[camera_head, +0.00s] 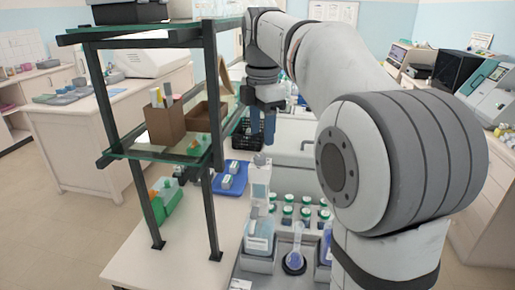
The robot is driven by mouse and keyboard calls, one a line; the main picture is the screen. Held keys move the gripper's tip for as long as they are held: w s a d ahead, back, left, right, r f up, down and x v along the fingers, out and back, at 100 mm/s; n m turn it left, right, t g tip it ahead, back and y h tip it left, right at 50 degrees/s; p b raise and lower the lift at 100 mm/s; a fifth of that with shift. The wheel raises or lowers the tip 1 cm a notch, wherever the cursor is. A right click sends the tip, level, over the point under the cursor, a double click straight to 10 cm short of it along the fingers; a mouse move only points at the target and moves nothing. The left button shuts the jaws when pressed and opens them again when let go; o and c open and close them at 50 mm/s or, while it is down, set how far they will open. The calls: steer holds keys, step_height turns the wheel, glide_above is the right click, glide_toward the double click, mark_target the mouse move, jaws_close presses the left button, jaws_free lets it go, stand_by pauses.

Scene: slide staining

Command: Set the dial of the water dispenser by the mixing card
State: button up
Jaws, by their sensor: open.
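My gripper (262,138) hangs fingers-down near the middle of the head view, just right of the dark shelf frame. Its two blue-grey fingers are apart with nothing visible between them. Below it stands a white device (259,182) above a clear bottle (259,237) with pale blue liquid; this looks like the water dispenser. The fingertips appear above its top in the picture, and I cannot tell the distance. Its dial is too small to make out. I cannot identify the mixing card for certain.
A dark-framed glass shelf (212,110) stands close on the left, carrying brown boxes (164,125). The front-left bench top (185,265) is clear.

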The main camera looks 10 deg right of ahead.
mark_target(261, 157)
steer(key=shift+w+r+n, duration=0.2)
steer(key=shift+w+n, duration=0.3)
steer(key=shift+n, duration=0.1)
step_height(261, 157, down, 8)
steer(key=shift+r, duration=0.25)
steer(key=shift+c, duration=0.2)
